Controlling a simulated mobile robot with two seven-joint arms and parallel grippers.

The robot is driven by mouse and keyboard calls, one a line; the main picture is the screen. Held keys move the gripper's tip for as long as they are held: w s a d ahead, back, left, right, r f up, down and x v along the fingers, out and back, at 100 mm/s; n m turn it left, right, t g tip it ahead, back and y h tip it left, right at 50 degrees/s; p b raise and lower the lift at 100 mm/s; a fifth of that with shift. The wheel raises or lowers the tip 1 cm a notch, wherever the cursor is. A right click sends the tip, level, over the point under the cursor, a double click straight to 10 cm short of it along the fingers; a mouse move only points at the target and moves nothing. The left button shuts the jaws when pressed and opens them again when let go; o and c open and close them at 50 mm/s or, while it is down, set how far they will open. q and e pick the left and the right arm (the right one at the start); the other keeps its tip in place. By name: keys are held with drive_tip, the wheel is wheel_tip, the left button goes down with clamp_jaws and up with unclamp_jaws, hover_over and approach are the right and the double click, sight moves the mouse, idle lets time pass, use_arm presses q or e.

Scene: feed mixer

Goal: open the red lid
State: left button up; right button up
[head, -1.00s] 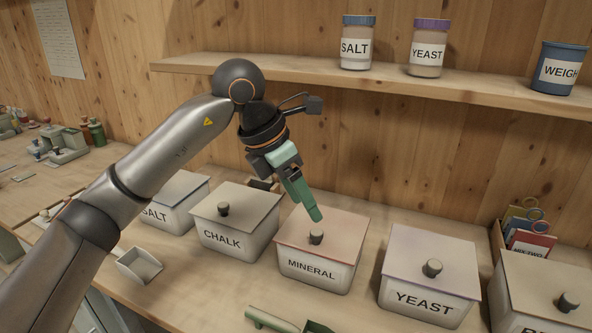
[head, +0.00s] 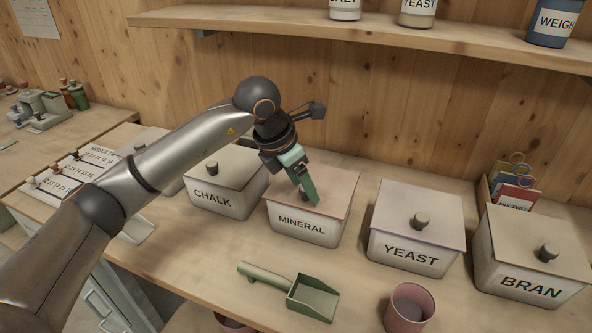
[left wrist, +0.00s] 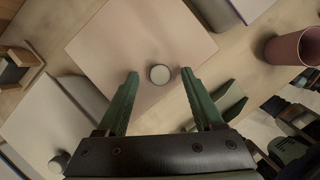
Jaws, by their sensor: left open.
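The red lid (head: 335,186) is a pale pinkish-red square cover on the bin labelled MINERAL (head: 301,224). It lies flat and closed on the bin. My left gripper (head: 311,199) is open, with green fingers pointing down at the knob. In the left wrist view the fingertips (left wrist: 160,74) appear on either side of the knob, with gaps to it. Whether they reach down to its height I cannot tell.
The CHALK bin (head: 222,183) stands to the left, the YEAST bin (head: 416,229) and BRAN bin (head: 530,262) to the right, all lidded. A green scoop (head: 311,298) and a pink cup (head: 409,308) lie in front. A shelf (head: 370,38) runs above.

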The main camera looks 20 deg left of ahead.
use_arm(q)
drive_tip(key=shift+w+d+f, duration=0.1)
drive_tip(key=shift+f, duration=0.15)
clamp_jaws()
idle(0.5)
drive_tip(key=shift+r, duration=0.1)
